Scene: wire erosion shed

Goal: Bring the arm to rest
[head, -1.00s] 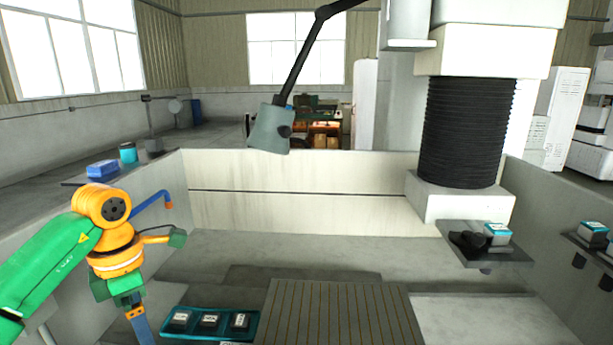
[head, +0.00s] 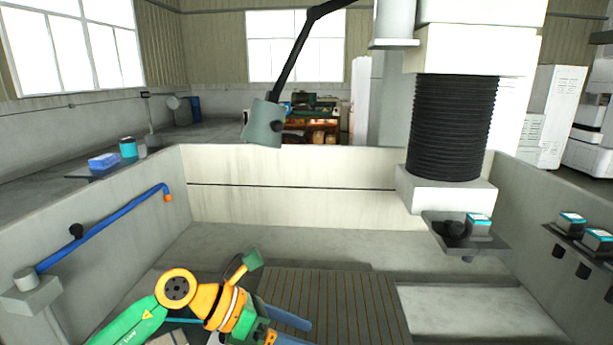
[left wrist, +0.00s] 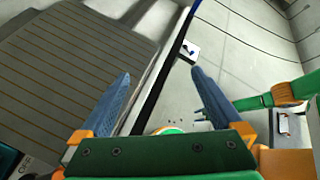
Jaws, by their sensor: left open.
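My left arm, green and orange, comes in low from the left in the head view. My left gripper (head: 308,330) is at the bottom, with its blue fingers over the near part of the slatted plate (head: 355,300). In the left wrist view, the fingers of the left gripper (left wrist: 161,74) are spread wide with nothing between them. The slatted plate (left wrist: 65,55) lies to their left there, and a pale surface lies beyond and to the right. My right gripper is in neither view.
A blue pipe (head: 110,222) runs along the tank's left wall. A dark ledge (head: 485,238) with a block (head: 478,225) juts below the black bellows (head: 450,125). More blocks stand on a right-hand shelf (head: 590,238). A teal tray (left wrist: 8,160) shows at the wrist view's lower left corner.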

